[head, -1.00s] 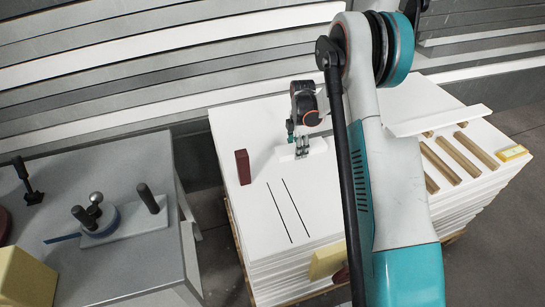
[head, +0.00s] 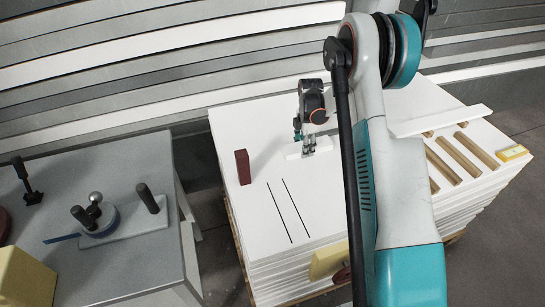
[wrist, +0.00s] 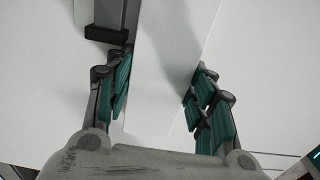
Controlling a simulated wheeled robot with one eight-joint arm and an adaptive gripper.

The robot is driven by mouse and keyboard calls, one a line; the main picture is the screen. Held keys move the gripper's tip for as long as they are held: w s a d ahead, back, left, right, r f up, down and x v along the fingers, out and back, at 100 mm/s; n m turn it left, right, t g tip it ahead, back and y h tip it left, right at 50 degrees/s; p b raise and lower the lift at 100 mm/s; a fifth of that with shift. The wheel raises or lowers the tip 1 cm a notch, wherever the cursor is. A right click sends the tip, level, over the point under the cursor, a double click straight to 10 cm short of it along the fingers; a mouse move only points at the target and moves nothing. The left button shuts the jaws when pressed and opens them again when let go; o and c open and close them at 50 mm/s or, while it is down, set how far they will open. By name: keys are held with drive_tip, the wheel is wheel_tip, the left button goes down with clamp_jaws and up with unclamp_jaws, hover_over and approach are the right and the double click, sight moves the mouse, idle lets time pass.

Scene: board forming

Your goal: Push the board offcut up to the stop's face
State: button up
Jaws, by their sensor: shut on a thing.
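The board offcut (head: 293,153) is a small white strip lying flat on the white board stack (head: 262,205). My gripper (head: 309,146) points down over it, with a finger on each side. In the wrist view the offcut (wrist: 165,75) runs between the two teal-padded fingers of my gripper (wrist: 157,103), which are shut on it. A maroon upright block (head: 243,167) stands on the stack, left of the offcut and apart from it. In the wrist view a grey bar with a dark end (wrist: 108,25) is beside the offcut. I cannot tell which thing is the stop.
Two black lines (head: 290,212) mark the stack below the offcut. Wooden battens (head: 460,158), a white board (head: 440,120) and a yellow piece (head: 512,153) are at the right. A grey bench (head: 130,255) with a clamp-like fixture is at the left, across a gap.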

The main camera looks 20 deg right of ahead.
sight(323, 141)
drive_tip(key=shift+d, duration=0.95)
drive_tip(key=shift+d, duration=0.35)
drive_tip(key=shift+d, duration=1)
drive_tip(key=shift+d, duration=0.35)
drive_tip(key=shift+d+b, duration=0.3)
drive_tip(key=shift+d, duration=0.35)
drive_tip(key=shift+d, duration=0.35)
drive_tip(key=shift+d, duration=0.3)
drive_tip(key=o, duration=1.4)
drive_tip(key=shift+d, duration=0.1)
